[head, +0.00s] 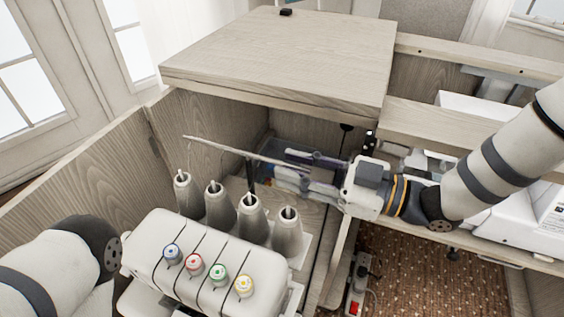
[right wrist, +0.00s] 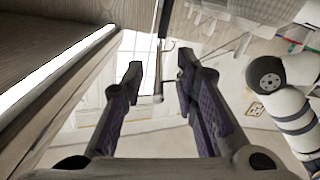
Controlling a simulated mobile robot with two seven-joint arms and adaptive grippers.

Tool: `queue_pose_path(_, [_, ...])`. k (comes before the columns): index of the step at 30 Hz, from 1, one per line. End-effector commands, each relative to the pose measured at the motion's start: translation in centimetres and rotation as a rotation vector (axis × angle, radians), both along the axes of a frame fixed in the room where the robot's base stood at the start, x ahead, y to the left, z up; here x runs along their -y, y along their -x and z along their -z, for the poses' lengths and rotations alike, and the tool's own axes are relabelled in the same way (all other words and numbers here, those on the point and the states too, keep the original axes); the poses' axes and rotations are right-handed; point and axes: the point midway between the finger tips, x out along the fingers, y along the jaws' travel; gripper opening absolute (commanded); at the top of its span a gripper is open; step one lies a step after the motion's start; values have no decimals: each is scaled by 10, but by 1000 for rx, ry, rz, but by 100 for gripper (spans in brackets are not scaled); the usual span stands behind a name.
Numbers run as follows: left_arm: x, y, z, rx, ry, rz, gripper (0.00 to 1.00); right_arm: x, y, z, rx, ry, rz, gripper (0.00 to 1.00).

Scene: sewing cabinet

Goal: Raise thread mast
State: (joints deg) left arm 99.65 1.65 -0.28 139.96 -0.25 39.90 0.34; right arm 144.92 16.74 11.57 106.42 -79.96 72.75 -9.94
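The thread mast is a dark upright post (head: 251,172) behind the cones, carrying a long pale crossbar (head: 213,145) that slants down to the right. In the right wrist view a thin post (right wrist: 159,60) shows between the fingertips, apart from both. My right gripper (head: 279,164) reaches in from the right, just right of the post and close to the bar's right end. Its purple-padded fingers are open in the right wrist view (right wrist: 160,68). Contact with the bar cannot be told. My left arm shows at lower left, but its gripper is out of view.
Several grey thread cones (head: 249,217) stand in front of the mast, behind the white machine (head: 216,258) with coloured dials. The wooden cabinet top (head: 285,58) overhangs at the back. A wooden side panel (head: 75,205) stands left. A power strip (head: 357,285) lies below.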

Motion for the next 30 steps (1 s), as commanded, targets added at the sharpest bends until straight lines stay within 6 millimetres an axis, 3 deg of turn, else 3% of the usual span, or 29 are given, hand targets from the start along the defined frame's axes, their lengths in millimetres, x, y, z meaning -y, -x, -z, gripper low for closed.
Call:
queue_pose_path(6, [0, 0, 2, -2, 0, 0, 20, -24, -10, 0, 0, 0, 0, 27])
queue_pose_path(14, [0, 0, 2, -1, 0, 0, 20, -25, -10, 0, -2, 0, 1, 27])
queue_pose_path(18, [0, 0, 2, -1, 0, 0, 20, -25, -10, 0, -2, 0, 1, 0])
queue_pose_path(26, [0, 0, 2, -1, 0, 0, 20, -25, -10, 0, -3, 1, 0, 0])
queue_pose_path(30, [0, -3, -7, 11, 1, 0, 20, -25, -10, -15, 1, 1, -1, 0])
